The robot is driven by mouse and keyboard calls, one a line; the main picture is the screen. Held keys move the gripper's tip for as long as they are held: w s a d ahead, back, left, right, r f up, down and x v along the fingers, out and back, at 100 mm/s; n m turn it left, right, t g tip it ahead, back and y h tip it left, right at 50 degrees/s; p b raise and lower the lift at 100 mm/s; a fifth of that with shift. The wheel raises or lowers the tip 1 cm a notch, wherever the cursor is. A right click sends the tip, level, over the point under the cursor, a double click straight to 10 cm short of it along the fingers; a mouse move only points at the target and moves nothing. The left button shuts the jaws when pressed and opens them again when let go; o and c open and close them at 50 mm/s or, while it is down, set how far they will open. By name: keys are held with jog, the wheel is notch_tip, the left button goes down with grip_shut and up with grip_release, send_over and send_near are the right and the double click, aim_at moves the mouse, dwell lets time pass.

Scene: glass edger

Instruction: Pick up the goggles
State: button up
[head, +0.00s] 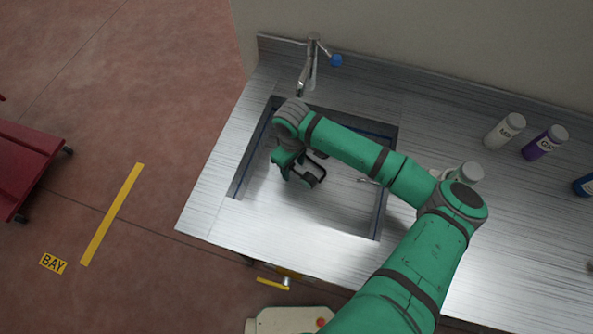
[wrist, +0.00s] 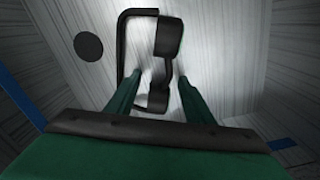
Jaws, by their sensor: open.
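The black goggles (wrist: 168,38) lie on the floor of the metal sink in the wrist view, with a thin dark strap or frame looping out to the left. In the head view the dark goggles (head: 317,173) show partly beside my gripper (head: 299,174), which hides some of them. My gripper also shows in the wrist view (wrist: 155,82), open, with its two green fingers apart. The narrow middle and near end of the goggles appear between the fingers. Whether the fingers touch them I cannot tell.
The sink (head: 379,214) has steep walls around my gripper. A tap (head: 308,68) with a blue part stands behind it. White (head: 504,131) and purple (head: 545,143) bottles stand on the counter at right. A round dark drain (wrist: 88,46) is left of the goggles.

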jog(key=shift+a, duration=0.1)
grip_shut()
